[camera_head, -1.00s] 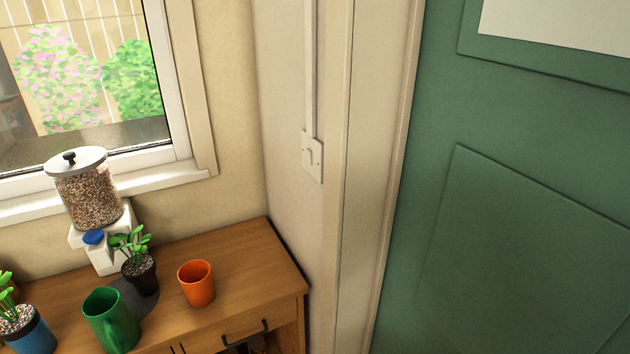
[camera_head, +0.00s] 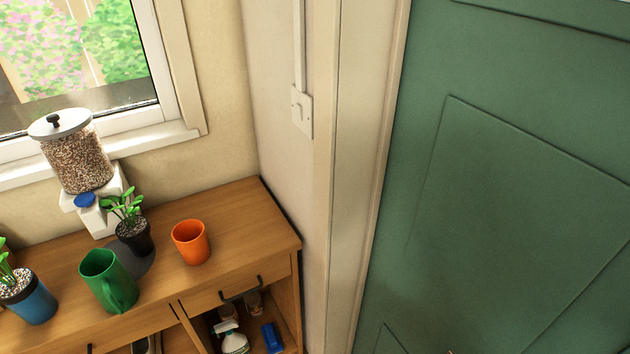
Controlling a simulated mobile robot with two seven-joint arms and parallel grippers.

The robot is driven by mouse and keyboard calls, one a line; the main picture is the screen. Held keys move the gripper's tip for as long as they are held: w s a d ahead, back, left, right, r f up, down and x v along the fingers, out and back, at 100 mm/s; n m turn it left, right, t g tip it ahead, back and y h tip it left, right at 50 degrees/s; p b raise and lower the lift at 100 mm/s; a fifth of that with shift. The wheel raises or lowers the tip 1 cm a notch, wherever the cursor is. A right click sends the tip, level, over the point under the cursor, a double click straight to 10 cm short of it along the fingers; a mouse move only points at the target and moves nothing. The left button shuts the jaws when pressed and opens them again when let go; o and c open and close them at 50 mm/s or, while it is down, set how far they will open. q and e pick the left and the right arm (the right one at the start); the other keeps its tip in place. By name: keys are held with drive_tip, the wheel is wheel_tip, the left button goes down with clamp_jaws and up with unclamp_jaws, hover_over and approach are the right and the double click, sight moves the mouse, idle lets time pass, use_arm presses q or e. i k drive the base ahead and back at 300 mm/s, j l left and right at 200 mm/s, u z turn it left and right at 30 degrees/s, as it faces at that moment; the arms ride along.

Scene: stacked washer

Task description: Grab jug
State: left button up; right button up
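A green jug (camera_head: 106,281) with a handle on its front right side stands upright on the wooden cabinet top (camera_head: 236,225), at the lower left of the head view. Nothing is touching its visible sides except that it stands close to a dark round mat behind it. Neither of my grippers shows in the head view.
An orange cup (camera_head: 190,243), a dark potted plant (camera_head: 134,238), a blue potted plant (camera_head: 28,297) and a grain dispenser (camera_head: 78,160) share the cabinet top. An open shelf below holds a spray bottle (camera_head: 232,338) and a blue item (camera_head: 271,338). A green door (camera_head: 500,200) fills the right.

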sight(109, 281)
drive_tip(key=u, duration=1.55)
drive_tip(key=i+j+z, duration=0.3)
drive_tip(key=j, duration=0.3)
drive_tip(key=i+j+z, duration=0.3)
drive_tip(key=j, duration=0.4)
drive_tip(key=i, duration=0.1)
